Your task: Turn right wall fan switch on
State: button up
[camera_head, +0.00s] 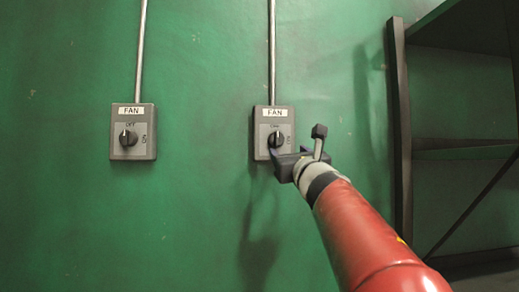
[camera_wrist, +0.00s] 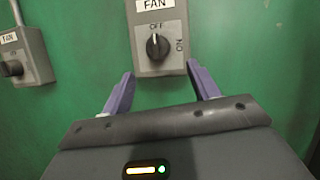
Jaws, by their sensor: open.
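The right fan switch (camera_head: 263,128) is a grey wall box with a FAN label and a round black knob. In the wrist view its knob (camera_wrist: 158,46) has its white pointer at or near OFF, with ON at the right side. My gripper (camera_head: 289,152) is at the lower edge of this box in the head view and covers part of it. In the wrist view my gripper (camera_wrist: 160,82) is open, its two purple fingers below and to either side of the box, with nothing between them. Whether the fingers touch the wall cannot be told.
A matching left fan switch (camera_head: 133,131) is on the green wall, its pointer toward OFF; it also shows in the wrist view (camera_wrist: 27,58). Metal conduits (camera_head: 272,50) run up from both boxes. A dark shelf frame (camera_head: 400,130) stands at the right. The wall between the switches is clear.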

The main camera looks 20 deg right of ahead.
aim_at(279, 142)
jog(key=shift+n, duration=0.7)
jog(key=p+x, duration=0.1)
jog(key=x, duration=0.3)
jog(key=p+x, duration=0.2)
jog(key=x, duration=0.2)
jog(key=shift+s+a+r, duration=0.1)
jog(key=shift+r, duration=0.15)
jog(key=shift+w+r+p, duration=0.1)
jog(key=shift+w+p, duration=0.25)
jog(key=shift+w, duration=0.1)
jog(key=c, duration=1)
